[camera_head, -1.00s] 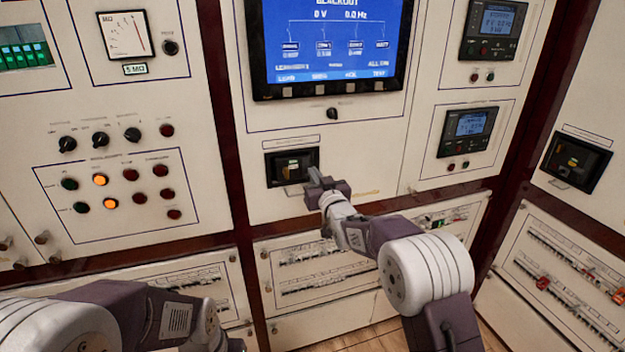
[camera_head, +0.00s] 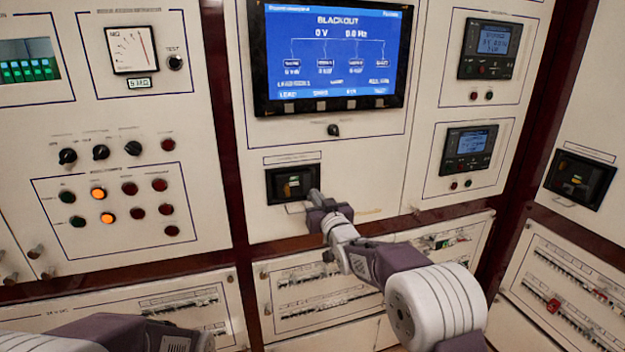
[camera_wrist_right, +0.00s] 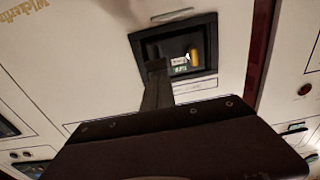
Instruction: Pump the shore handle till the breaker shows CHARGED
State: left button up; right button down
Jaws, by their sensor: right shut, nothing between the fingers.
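A breaker (camera_head: 284,187) sits in a black-framed recess in the middle panel, below the blue screen. In the right wrist view, the breaker (camera_wrist_right: 151,49) shows an orange-yellow part and small white and green labels that I cannot read. My right gripper (camera_head: 314,195) is shut and empty at the breaker's lower right edge. In the wrist view its fingers (camera_wrist_right: 157,70) overlap the recess's lower left part; I cannot tell whether they touch anything. A pump handle cannot be clearly made out. My left arm shows only at the bottom left, with its gripper out of view.
The blue screen (camera_head: 330,57) above reads BLACKOUT, 0 V, 0.0 Hz. A similar black-framed breaker (camera_head: 580,181) is on the right panel. Knobs and lamps (camera_head: 118,200) fill the left panel, two lit orange. Lower panels carry rows of small breakers (camera_head: 575,288).

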jog(key=shift+f, duration=0.8)
notch_tip(320, 180, up, 6)
jog(key=f+p, duration=0.1)
jog(key=p, duration=0.2)
jog(key=s+d+f+b, duration=0.3)
jog(key=s, duration=0.6)
jog(key=shift+f+b, duration=0.15)
jog(key=shift+b, duration=0.15)
